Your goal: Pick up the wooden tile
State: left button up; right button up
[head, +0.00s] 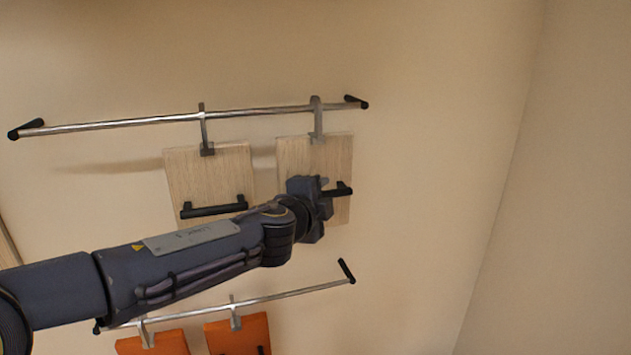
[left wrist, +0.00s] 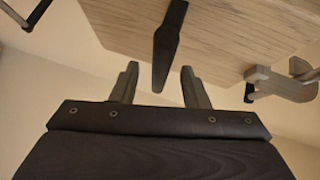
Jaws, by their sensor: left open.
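Two pale wooden tiles hang side by side on the wall, the left one (head: 207,172) and the right one (head: 335,150), each with a black bar handle. My left gripper (head: 324,196) is in front of the right tile, at that tile's handle (head: 343,190), and hides part of both. In the left wrist view the open fingers (left wrist: 160,80) stand on either side of a black handle (left wrist: 169,35), with a gap on each side. Wood-grained tile (left wrist: 225,30) shows behind the handle. The depth of the handle between the fingers is hard to tell. My right gripper is not in view.
An upper metal rail (head: 260,112) carries the tiles on hooks, including the right tile's hook (head: 317,118). A lower rail (head: 285,294) below my arm carries orange tiles (head: 238,334). The wall to the right is bare up to the room corner.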

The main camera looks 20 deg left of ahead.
pick_arm(q)
jog(key=shift+x, duration=1)
jog(key=shift+s, duration=0.15)
jog(key=shift+c, duration=0.4)
grip_shut()
jog(key=shift+r, duration=0.15)
